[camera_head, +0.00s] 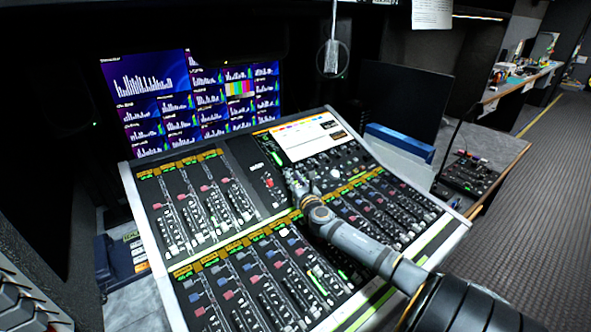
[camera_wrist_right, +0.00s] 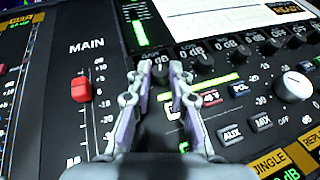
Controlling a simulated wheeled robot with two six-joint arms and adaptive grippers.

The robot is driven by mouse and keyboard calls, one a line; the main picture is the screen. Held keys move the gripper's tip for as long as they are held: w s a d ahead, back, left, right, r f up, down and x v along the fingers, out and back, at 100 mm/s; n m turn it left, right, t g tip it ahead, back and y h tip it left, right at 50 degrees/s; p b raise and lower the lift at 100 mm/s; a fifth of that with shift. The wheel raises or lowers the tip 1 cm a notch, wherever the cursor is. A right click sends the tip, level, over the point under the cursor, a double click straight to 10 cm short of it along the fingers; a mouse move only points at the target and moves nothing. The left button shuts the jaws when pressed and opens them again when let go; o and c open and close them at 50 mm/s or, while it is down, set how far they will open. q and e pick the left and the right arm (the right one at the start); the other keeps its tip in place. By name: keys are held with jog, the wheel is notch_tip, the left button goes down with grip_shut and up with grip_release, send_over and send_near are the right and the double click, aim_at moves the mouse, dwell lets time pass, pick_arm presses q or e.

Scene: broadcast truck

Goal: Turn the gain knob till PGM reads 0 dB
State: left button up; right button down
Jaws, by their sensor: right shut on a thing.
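The mixing console (camera_head: 130,195) stands in front of me, with its screen (camera_head: 303,139) at the top right. My right gripper (camera_head: 290,175) reaches the control panel just below the screen's left side. In the right wrist view its fingertips (camera_wrist_right: 160,70) are shut on a small dark knob (camera_wrist_right: 160,74), which they mostly hide. An orange readout (camera_wrist_right: 283,9) shows at the top right of that view; its figures are too blurred to read. A green level meter (camera_wrist_right: 139,30) is lit left of the screen. My left gripper is not in view.
A row of dark knobs (camera_wrist_right: 228,50) runs right of the gripper, with a large white knob (camera_wrist_right: 293,86) beyond. A red MAIN fader (camera_wrist_right: 81,91) is to the left. Fader banks (camera_head: 200,205) surround the arm. Monitors (camera_head: 145,98) stand behind.

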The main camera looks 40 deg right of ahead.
jog(key=shift+w+a+r+m+g+h+p, duration=0.1)
jog(key=shift+a+r+m+g+h+p, duration=0.1)
jog(key=shift+m+g+h+p, duration=0.35)
jog(key=shift+w+a+r+m+g+h+p, duration=0.15)
jog(key=shift+m+g+h+p, duration=0.15)
jog(key=shift+m+h, duration=0.3)
jog(key=shift+f+m+g+h+p, duration=0.1)
jog(key=shift+m+g+h+p, duration=0.45)
jog(key=shift+m+g+h, duration=0.45)
jog(key=m+g+h, duration=0.1)
jog(key=m+g, duration=0.1)
jog(key=m, duration=0.1)
jog(key=shift+w+a+h+p, duration=0.1)
jog(key=shift+h+p, duration=0.15)
jog(key=shift+p, duration=0.15)
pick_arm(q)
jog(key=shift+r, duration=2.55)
pick_arm(e)
jog(key=shift+w+m+g+h, duration=0.15)
jog(key=shift+m+g+h, duration=0.25)
jog(key=shift+m+g, duration=0.7)
jog(key=shift+m+g, duration=0.25)
jog(key=c, duration=1.3)
grip_release()
jog(key=shift+o, duration=0.2)
